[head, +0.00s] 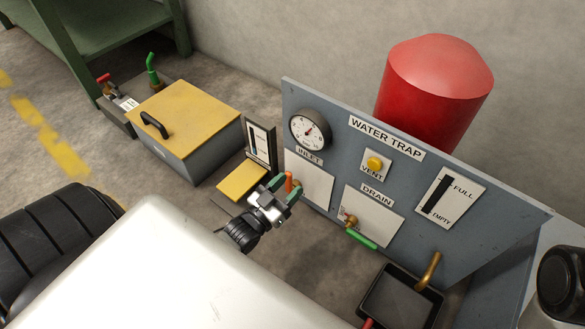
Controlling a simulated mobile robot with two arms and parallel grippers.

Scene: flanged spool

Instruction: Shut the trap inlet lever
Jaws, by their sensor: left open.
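The blue-grey water trap panel (330,160) stands right of centre, with a gauge (309,129) above the INLET label (309,156). The inlet lever (289,181) has an orange handle that looks roughly upright, at the left edge of the white inlet plate (314,183). My left gripper (284,187) is open, with its green-tipped fingers around or just in front of the orange handle. I cannot tell whether they touch it. The gripper partly hides the lever's lower part and pivot. My right gripper is not in view.
A green drain lever (362,239) sits right of the inlet. A brass spout (429,270) hangs over a black tray (380,315). A yellow-lidded box (190,110) and a yellow pedal-like plate (242,180) stand left. A red tank (435,85) is behind the panel.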

